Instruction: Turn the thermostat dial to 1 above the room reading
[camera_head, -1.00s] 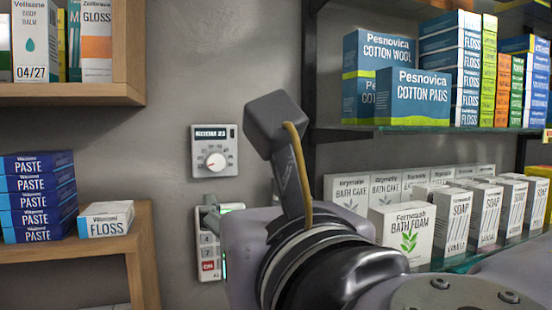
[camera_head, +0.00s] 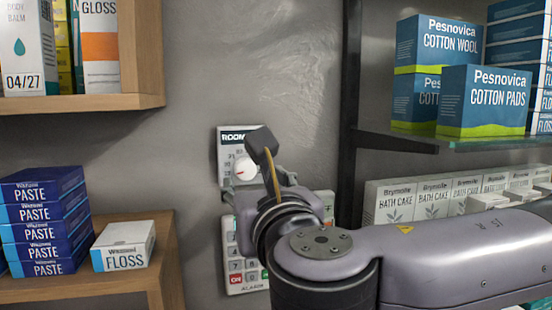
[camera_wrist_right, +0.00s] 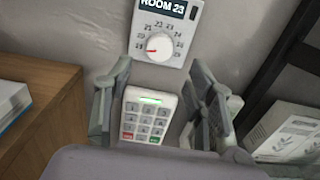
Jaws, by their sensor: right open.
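The thermostat (camera_head: 227,146) is a white box on the grey wall, partly hidden by my right arm in the head view. In the right wrist view the thermostat (camera_wrist_right: 183,63) shows whole enough to read "ROOM 23" on its dark display (camera_wrist_right: 163,6). Its round white dial (camera_wrist_right: 159,46) sits below, with a red mark on its left side, toward the low numbers. My right gripper (camera_head: 262,183) is in front of the wall, just below the dial. In the wrist view its fingers (camera_wrist_right: 160,80) are spread apart with nothing between them, and the dial lies beyond their tips. My left gripper is not in view.
A white alarm keypad (camera_wrist_right: 148,115) is on the wall below the thermostat, seen between the fingers. A dark shelf post (camera_head: 350,130) and shelves of boxes stand on the right. A wooden shelf (camera_head: 130,225) with paste and floss boxes (camera_head: 124,246) is at left.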

